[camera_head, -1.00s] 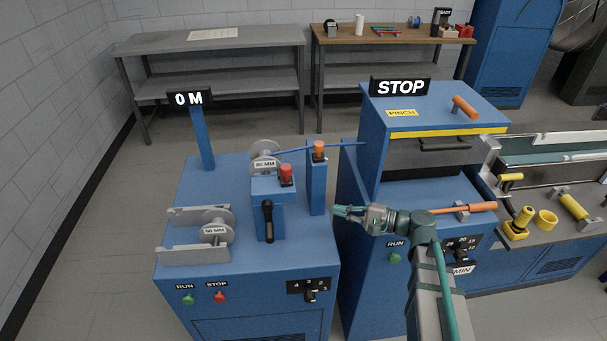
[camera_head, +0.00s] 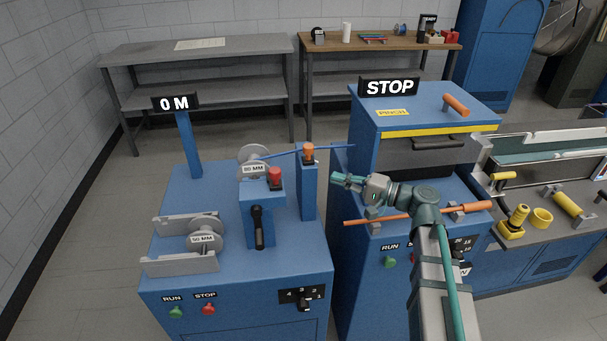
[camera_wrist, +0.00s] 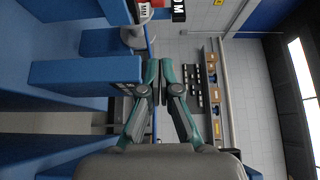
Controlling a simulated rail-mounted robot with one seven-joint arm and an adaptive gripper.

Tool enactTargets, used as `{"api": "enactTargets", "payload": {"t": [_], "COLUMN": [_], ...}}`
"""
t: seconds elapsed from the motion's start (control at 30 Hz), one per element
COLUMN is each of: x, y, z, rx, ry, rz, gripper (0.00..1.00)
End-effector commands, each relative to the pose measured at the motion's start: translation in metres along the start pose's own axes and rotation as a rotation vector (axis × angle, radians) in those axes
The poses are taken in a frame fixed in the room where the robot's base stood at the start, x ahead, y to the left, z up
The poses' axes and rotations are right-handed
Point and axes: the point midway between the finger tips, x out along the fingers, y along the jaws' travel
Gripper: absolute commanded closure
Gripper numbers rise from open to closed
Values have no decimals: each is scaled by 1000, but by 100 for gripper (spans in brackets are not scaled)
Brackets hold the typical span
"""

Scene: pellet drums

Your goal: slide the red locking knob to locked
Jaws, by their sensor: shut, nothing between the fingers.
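The red locking knob (camera_head: 275,175) sits on top of the blue block (camera_head: 262,203) on the left machine. A black lever (camera_head: 257,225) is on that block's front. Whether the knob is at locked cannot be read. My gripper (camera_head: 335,178) is shut and empty, to the right of the knob and apart from it, beyond the blue post with an orange knob (camera_head: 308,150). In the wrist view my closed fingers (camera_wrist: 158,72) point past blue machine parts. A small red patch shows at the top edge there, too cut off to identify.
The blue post (camera_head: 308,190) stands between my gripper and the red knob. A blue bar (camera_head: 285,153) crosses behind the knob beside a grey spool (camera_head: 253,160). The STOP cabinet (camera_head: 362,140) is close behind my gripper. An orange rod (camera_head: 375,218) runs below it.

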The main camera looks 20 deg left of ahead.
Motion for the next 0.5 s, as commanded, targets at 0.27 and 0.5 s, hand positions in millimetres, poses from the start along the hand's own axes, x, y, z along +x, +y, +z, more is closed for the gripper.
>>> {"api": "enactTargets", "payload": {"t": [0.27, 0.5], "x": [30, 78], "y": [-3, -4], "z": [-1, 0], "rx": [1, 2], "ry": [-3, -4], "rz": [0, 0], "gripper": [100, 100]}}
